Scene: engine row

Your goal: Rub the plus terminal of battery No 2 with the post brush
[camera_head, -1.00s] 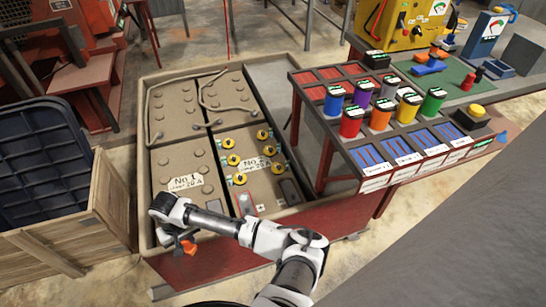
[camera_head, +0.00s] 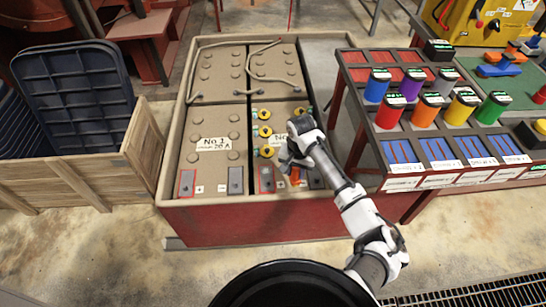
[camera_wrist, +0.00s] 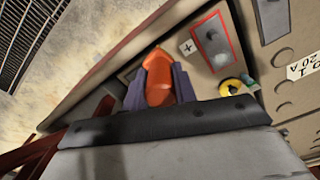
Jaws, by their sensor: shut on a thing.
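Battery No 2 (camera_head: 284,182) is the front right battery in the tray, with yellow caps. Its plus terminal (camera_head: 266,179) is a grey post inside a red outline, which also shows in the wrist view (camera_wrist: 212,43) beside a "+" mark. My gripper (camera_head: 292,166) is over this battery's front part. It is shut on the orange post brush (camera_wrist: 158,78), which shows between the two fingers. In the head view the brush (camera_head: 295,176) appears right of the plus terminal, between it and the grey minus terminal (camera_head: 316,179). Its bristle end is hidden. The brush appears apart from the plus terminal.
Battery No 1 (camera_head: 213,160) stands directly left, with its own red-outlined terminal (camera_head: 187,183). Cables lie over the rear batteries. A rack of coloured cylinders (camera_head: 430,108) stands close on the right. A wooden crate (camera_head: 60,180) is at the left.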

